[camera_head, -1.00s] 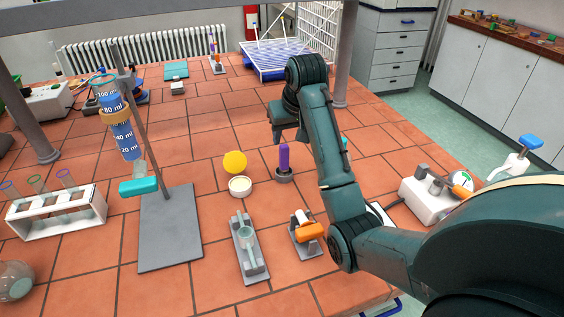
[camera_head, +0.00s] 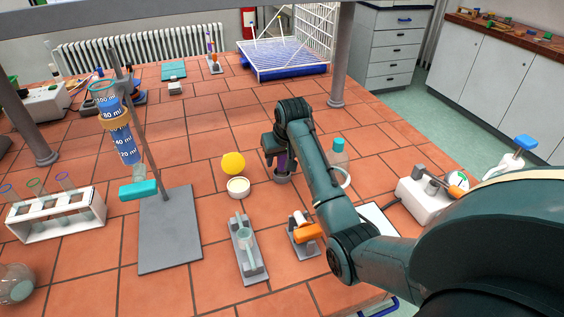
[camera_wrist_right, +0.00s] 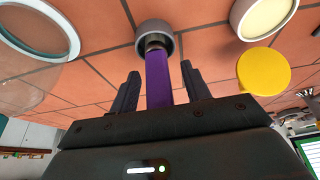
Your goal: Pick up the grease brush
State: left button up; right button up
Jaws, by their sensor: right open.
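The grease brush (camera_wrist_right: 159,82) has a purple handle and stands in a small grey cup (camera_head: 283,178). In the wrist view the grey cup (camera_wrist_right: 156,42) is ahead of the fingers. My right gripper (camera_wrist_right: 160,72) is open, with one finger on each side of the purple handle and a visible gap on both sides. In the head view my right gripper (camera_head: 276,156) hides most of the brush. My left gripper is not in view.
A white jar (camera_head: 238,187) and its yellow lid (camera_head: 233,163) are left of the cup. A bottle with a teal cap (camera_head: 337,154) stands to the right. A stand base (camera_head: 170,228) is further left. The bench behind is mostly clear.

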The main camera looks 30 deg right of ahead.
jog(key=shift+c, duration=0.2)
grip_shut()
notch_tip(320, 180, up, 10)
jog(key=shift+r+b, duration=0.1)
jog(key=shift+b, duration=0.4)
jog(key=c, duration=0.5)
grip_release()
jog(key=shift+c, duration=0.2)
grip_shut()
